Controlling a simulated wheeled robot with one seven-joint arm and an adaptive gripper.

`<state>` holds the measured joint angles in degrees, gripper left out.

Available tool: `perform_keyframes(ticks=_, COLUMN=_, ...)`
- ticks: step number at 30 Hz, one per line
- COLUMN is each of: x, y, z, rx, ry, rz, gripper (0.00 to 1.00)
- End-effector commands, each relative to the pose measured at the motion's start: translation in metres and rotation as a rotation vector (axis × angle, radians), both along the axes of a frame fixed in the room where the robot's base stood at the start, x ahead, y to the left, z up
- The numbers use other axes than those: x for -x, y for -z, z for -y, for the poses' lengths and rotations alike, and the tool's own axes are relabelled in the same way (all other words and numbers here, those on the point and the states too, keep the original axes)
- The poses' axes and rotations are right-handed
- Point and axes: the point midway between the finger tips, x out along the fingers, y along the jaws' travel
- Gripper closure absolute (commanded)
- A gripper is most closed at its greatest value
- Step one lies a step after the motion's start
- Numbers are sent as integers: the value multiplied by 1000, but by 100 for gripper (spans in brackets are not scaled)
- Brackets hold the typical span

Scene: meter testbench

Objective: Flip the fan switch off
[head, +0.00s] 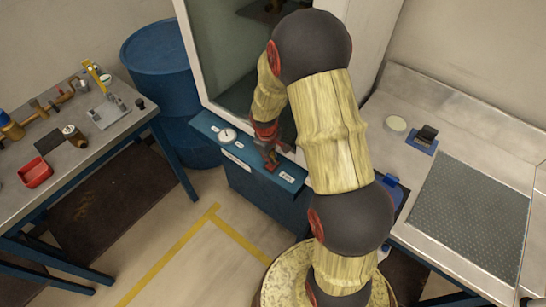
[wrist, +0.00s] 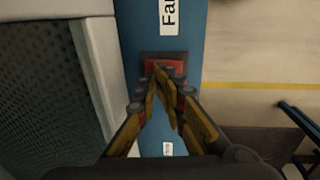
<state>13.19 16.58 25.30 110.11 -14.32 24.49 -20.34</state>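The fan switch (wrist: 180,66) is a red rocker in a dark frame on the blue panel (wrist: 133,30), beside a white label (wrist: 170,16) whose visible letters read "Fa". My gripper (wrist: 160,70) has its fingertips together right over the switch and hides its middle. Its fingers show nothing between them. I cannot tell whether the tips touch the rocker or which way it is tipped. In the head view my gripper (head: 270,160) points down at the top of the blue cabinet (head: 250,184), and the switch is not clear there.
A round gauge (head: 228,135) sits on the cabinet top. A glass-fronted enclosure (head: 228,60) rises behind it. A metal bench with a perforated plate (head: 470,215) is on the right. A worktable with a red tray (head: 35,173) and a blue barrel (head: 165,70) are on the left.

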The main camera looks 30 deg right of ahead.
Motion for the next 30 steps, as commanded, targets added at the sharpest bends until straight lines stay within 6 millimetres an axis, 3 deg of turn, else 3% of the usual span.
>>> perform_keyframes(ticks=1, x=9, y=8, z=-4, rx=-6, ry=1, rz=-20, gripper=100)
perform_keyframes(ticks=5, x=9, y=2, z=-5, rx=-6, ry=2, rz=-20, gripper=100)
perform_keyframes(ticks=21, x=6, y=-100, z=-11, rx=-1, ry=1, rz=1, gripper=100)
perform_keyframes(ticks=30, x=7, y=-119, z=-12, rx=-1, ry=1, rz=-1, gripper=100)
